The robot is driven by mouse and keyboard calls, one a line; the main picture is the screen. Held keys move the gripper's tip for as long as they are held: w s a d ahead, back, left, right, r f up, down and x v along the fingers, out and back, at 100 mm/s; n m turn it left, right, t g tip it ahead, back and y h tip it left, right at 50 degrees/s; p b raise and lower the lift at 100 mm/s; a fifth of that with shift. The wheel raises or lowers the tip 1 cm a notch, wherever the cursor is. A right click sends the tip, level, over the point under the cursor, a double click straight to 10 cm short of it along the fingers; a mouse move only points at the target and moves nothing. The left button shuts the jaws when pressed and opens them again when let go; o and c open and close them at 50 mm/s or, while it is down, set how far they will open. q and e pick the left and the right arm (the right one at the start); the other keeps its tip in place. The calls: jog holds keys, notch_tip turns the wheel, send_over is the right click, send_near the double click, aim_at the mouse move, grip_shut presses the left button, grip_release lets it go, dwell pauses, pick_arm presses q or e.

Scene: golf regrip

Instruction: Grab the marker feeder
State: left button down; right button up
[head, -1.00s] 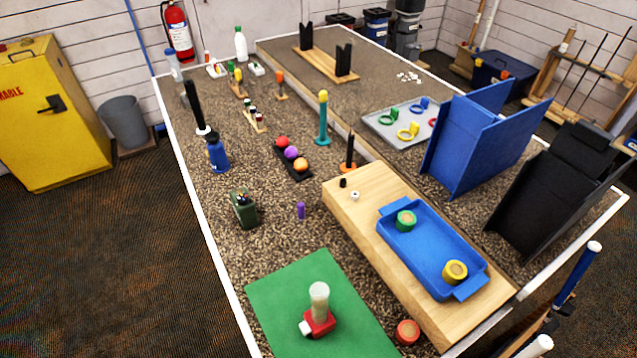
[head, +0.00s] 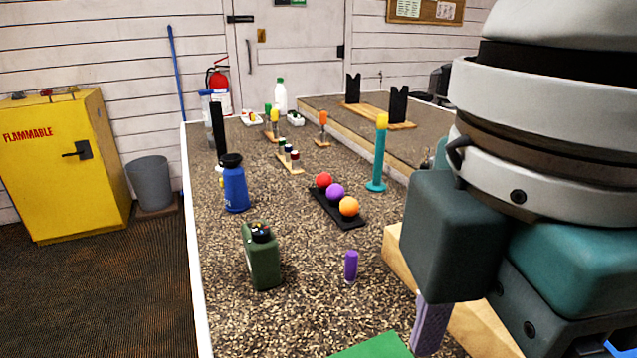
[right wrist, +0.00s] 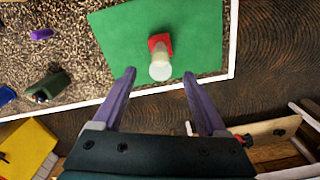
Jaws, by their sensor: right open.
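The likely marker feeder, a red base (right wrist: 160,42) with a pale translucent tube (right wrist: 160,70), stands on the green mat (right wrist: 112,40) in the right wrist view. My right gripper (right wrist: 159,75) is open, its two purple fingers pointing toward the mat. The tube shows between the fingertips, and nothing is gripped. How far the fingers are from it I cannot tell. In the head view only a corner of the green mat (head: 372,347) shows, and the feeder is out of frame. My left gripper is not in view.
A purple cylinder (head: 351,266), a green canister (head: 262,258), a blue bottle (head: 234,185) and a black tray with coloured balls (head: 337,209) stand on the speckled table. The wooden board (head: 484,325) is partly hidden behind my right arm. The mat around the feeder is clear.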

notch_tip(320, 180, down, 4)
jog(key=shift+s+f, duration=0.1)
jog(key=shift+f, duration=0.15)
jog(key=f+b, duration=0.1)
jog(key=f, duration=0.4)
jog(key=shift+a+f, duration=0.2)
grip_shut()
jog(key=shift+r, duration=0.1)
dwell(1.0)
